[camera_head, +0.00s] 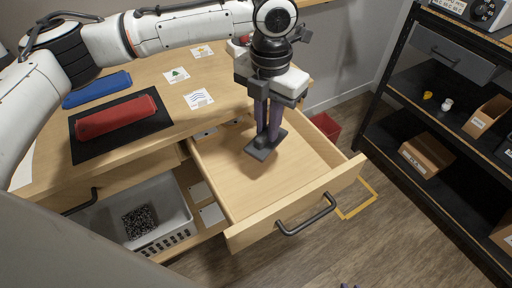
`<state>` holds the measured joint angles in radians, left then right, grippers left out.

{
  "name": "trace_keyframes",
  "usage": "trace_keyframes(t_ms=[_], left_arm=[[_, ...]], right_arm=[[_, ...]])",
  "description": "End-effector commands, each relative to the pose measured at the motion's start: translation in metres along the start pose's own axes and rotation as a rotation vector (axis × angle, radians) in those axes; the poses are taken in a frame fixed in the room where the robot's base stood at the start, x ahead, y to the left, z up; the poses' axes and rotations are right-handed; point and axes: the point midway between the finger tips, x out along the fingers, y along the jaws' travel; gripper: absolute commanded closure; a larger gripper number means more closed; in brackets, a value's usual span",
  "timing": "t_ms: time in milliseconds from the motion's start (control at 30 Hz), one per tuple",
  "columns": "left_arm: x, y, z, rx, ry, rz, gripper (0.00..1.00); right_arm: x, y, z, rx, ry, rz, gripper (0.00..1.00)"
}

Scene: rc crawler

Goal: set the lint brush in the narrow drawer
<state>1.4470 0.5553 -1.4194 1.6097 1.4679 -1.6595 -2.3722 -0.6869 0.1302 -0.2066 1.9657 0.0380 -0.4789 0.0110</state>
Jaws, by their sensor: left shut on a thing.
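My left gripper (268,134) points down over the open wooden drawer (235,185), with its purple fingers shut on a dark grey thing (261,150), which I take to be the lint brush. Most of the brush is hidden by the fingers; its dark lower end shows low inside the drawer, between its side walls. I cannot tell whether it touches the drawer floor. The rest of the drawer floor is bare.
A red case (116,117) lies on a black mat (88,151) on the desk, near a blue case (97,89) and several picture cards. A white basket (175,205) sits in a lower compartment at left. A black shelf rack (440,190) stands right; a red bin (326,126) stands behind the drawer.

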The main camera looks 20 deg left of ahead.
Motion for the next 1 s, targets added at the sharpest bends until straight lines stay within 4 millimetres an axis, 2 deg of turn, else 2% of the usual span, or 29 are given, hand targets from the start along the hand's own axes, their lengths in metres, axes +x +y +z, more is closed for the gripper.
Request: trace_keyframes(t_ms=[33, 200, 367, 600, 967, 1000], left_arm=[[0.013, 0.001, -0.001, 0.001, 0.005, 0.001, 1.0], [0.04, 0.001, -0.001, -0.001, 0.002, 0.0, 1.0], [0.052, 0.0, -0.001, -0.001, 0.002, 0.0, 1.0], [0.083, 0.0, -0.001, -0.002, 0.002, 0.001, 1.0], [0.087, 0.0, -0.001, -0.002, 0.002, 0.0, 1.0], [0.088, 0.0, -0.001, -0.002, 0.001, 0.0, 0.82]], right_arm=[[0.001, 0.0, 0.0, 0.0, 0.002, 0.0, 0.83], [0.003, 0.0, 0.001, -0.001, 0.003, -0.001, 0.83], [0.003, 0.0, 0.001, -0.001, 0.002, -0.001, 0.83], [0.005, -0.001, 0.003, -0.002, 0.0, -0.001, 0.83], [0.004, -0.001, 0.002, -0.002, 0.0, -0.002, 0.83], [0.004, -0.001, 0.002, -0.002, 0.0, -0.002, 0.83]])
